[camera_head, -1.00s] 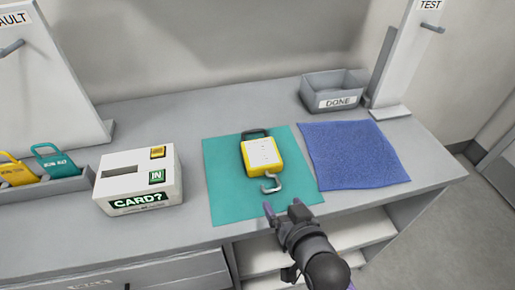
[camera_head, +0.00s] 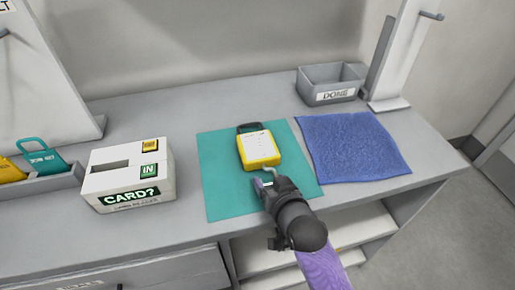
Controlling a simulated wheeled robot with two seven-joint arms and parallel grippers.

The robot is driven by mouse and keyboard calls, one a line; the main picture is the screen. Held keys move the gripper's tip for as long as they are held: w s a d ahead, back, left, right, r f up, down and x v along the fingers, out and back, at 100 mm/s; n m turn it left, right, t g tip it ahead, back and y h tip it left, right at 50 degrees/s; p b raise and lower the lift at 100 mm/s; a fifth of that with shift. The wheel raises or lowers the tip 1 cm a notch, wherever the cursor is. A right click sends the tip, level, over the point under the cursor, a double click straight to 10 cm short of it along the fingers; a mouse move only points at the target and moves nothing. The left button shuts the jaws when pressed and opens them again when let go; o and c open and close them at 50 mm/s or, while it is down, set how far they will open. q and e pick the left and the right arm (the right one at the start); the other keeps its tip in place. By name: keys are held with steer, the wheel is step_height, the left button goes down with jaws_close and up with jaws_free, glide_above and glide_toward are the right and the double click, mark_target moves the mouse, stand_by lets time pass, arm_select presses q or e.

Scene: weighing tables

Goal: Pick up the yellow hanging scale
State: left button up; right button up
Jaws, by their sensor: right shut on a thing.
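The yellow hanging scale (camera_head: 259,149) lies on the teal mat (camera_head: 221,197), with its dark handle toward the wall and its metal hook toward me. My right gripper (camera_head: 265,184) reaches in from the bottom right and is shut at the hook end of the scale. The gripper hides most of the hook. The scale's yellow body with its pale face is in plain view. My left gripper is not in view.
A blue cloth (camera_head: 354,146) lies right of the mat. A grey DONE bin (camera_head: 331,84) stands behind it. A white CARD? box (camera_head: 128,181) stands left of the mat. A tray (camera_head: 38,188) with yellow and teal tags is at far left. A white post (camera_head: 404,55) rises at back right.

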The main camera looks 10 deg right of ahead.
jaws_close()
step_height(320, 180, up, 10)
steer(key=p, duration=0.4)
stand_by(0.4)
